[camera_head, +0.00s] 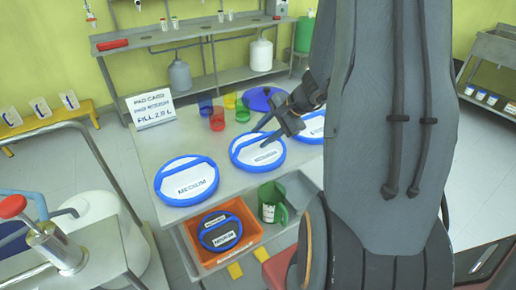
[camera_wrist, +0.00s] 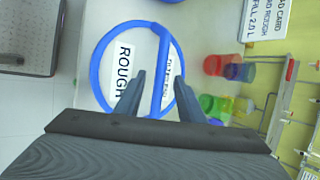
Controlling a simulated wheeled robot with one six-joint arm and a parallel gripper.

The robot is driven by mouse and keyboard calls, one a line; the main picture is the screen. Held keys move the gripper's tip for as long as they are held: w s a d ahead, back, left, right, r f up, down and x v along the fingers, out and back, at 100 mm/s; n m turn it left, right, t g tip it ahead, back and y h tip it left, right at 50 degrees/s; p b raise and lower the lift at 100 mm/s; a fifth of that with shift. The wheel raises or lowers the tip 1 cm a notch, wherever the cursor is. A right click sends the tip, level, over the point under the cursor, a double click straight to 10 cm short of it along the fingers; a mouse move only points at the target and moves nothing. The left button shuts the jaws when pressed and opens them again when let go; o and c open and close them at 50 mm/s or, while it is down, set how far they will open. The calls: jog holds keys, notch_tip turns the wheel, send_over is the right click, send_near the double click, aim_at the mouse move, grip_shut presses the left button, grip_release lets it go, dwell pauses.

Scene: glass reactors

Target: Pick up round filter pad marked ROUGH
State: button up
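The round filter pad marked ROUGH (camera_wrist: 112,68) has a white face, a blue rim and a blue bar handle (camera_wrist: 164,52). In the head view I take it as the middle pad (camera_head: 243,158) on the table; its label is too small to read there. My gripper (camera_wrist: 160,78) is open over this pad, with one fingertip on each side of the handle. In the head view my gripper (camera_head: 257,143) points down at the pad. I cannot tell whether the fingers touch it.
A pad marked MEDIUM (camera_head: 187,184) lies to the left, and another pad (camera_head: 309,126) lies to the right, partly hidden by my arm. Coloured cups (camera_head: 217,119) and a sign (camera_head: 151,108) stand behind. An orange bin (camera_head: 208,260) and green jug (camera_head: 283,213) are in front, below the tabletop.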

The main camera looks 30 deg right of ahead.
jog(key=shift+w+a+f, duration=0.2)
jog(key=shift+w+f, duration=0.1)
jog(key=shift+f, duration=0.25)
jog(key=shift+c, duration=0.2)
grip_shut()
jog(key=shift+r, duration=0.1)
